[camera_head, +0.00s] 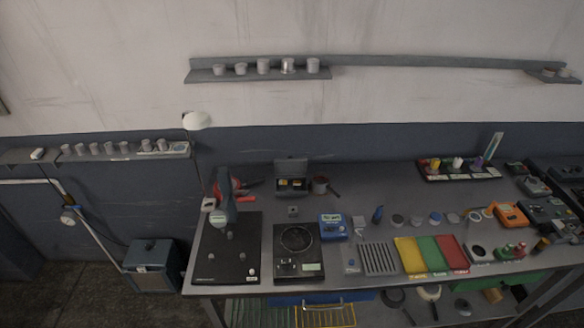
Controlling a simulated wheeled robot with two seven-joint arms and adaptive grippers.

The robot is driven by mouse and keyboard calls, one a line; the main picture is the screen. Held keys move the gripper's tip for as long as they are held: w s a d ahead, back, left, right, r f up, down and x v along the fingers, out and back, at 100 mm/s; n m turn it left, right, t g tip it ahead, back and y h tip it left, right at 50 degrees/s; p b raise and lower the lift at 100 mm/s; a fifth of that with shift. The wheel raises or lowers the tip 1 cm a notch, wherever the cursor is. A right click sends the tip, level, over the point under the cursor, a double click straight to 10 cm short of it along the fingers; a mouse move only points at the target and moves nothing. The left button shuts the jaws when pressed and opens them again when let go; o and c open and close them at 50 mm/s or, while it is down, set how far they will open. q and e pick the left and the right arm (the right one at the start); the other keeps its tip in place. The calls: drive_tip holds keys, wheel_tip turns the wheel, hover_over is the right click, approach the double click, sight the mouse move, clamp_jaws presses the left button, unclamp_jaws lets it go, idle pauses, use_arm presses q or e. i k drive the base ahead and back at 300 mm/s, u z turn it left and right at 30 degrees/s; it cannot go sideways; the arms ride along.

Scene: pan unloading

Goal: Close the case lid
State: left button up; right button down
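A small grey case (291,187) stands at the back of the workbench, left of its middle. Its lid (291,166) is raised and stands upright at the back. Small yellow and dark items show inside the case. Neither of my grippers is in view.
The grey workbench (360,190) is crowded at the front with a black plate (240,262), a black device with a round ring (298,240), a blue meter (332,227) and coloured trays (430,254). The bench behind the blue meter is fairly clear.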

sight(290, 167)
drive_tip(key=u, duration=0.45)
drive_tip(key=i, duration=0.55)
drive_tip(key=u, duration=0.35)
